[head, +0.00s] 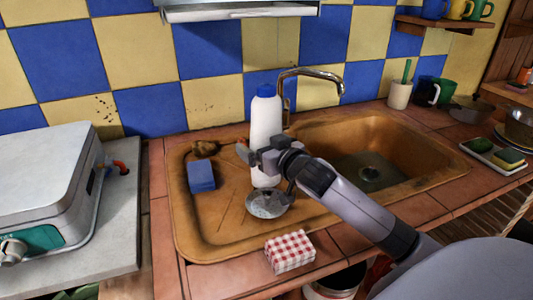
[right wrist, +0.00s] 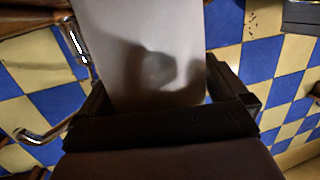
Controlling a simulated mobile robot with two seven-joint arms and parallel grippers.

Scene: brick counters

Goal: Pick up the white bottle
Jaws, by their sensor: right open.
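The white bottle (head: 266,118) with a blue cap stands upright on the drainboard of the brown sink, left of the tap. My right gripper (head: 256,152) is at the bottle's middle height, in front of its body. In the right wrist view the bottle (right wrist: 140,40) fills the space between the two fingers of the open gripper (right wrist: 157,82). I cannot tell whether either finger touches it. The gripper hides part of the bottle's lower half in the head view. My left gripper is not in view.
A blue sponge block (head: 201,176) lies left of the bottle. A metal strainer or ladle (head: 268,204) lies just in front of its base. The tap (head: 312,72) rises behind right. A red checked box (head: 290,252) sits on the front edge. The sink basin (head: 385,165) is to the right.

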